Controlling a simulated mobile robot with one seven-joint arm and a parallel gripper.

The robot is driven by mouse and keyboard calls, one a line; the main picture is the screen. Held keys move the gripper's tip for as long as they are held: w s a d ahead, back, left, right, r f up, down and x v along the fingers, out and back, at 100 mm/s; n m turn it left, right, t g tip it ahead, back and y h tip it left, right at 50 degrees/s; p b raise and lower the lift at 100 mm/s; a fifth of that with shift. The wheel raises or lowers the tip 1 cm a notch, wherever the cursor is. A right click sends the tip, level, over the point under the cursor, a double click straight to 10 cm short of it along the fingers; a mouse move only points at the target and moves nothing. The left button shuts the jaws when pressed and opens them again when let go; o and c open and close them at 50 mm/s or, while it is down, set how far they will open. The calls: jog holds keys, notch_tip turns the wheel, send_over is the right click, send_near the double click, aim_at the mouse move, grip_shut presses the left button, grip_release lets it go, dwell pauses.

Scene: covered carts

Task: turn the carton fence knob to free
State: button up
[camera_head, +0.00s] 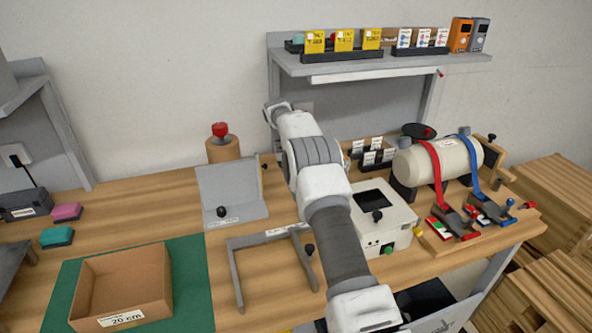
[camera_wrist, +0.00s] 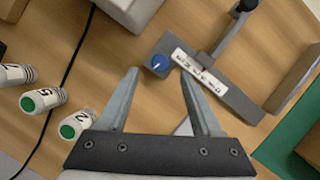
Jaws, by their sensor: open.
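The carton fence (camera_head: 236,268) is a grey U-shaped frame on the table with a white label; it also shows in the wrist view (camera_wrist: 240,100). The fence knob (camera_wrist: 157,65) is blue with a white pointer line, beside the label's end. In the head view I cannot make it out near my arm. My gripper (camera_wrist: 159,80) is open and empty. In the wrist view its two fingertips appear on either side of the knob; I cannot tell the height gap. In the head view my gripper is hidden. A black ball knob (camera_wrist: 244,5) tops one fence arm.
An open carton (camera_head: 122,282) labelled 20 cm sits on a green mat (camera_head: 190,270) left of the fence. A white box device (camera_head: 393,212) stands right of my arm. White bottles with green ends (camera_wrist: 42,100) and a black cable (camera_wrist: 72,60) lie left in the wrist view.

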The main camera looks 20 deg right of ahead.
jog(key=p+v, duration=0.5)
jog(key=v, duration=0.1)
jog(key=shift+r+p, duration=0.4)
jog(key=shift+w+a, duration=0.1)
jog(key=shift+w, duration=0.05)
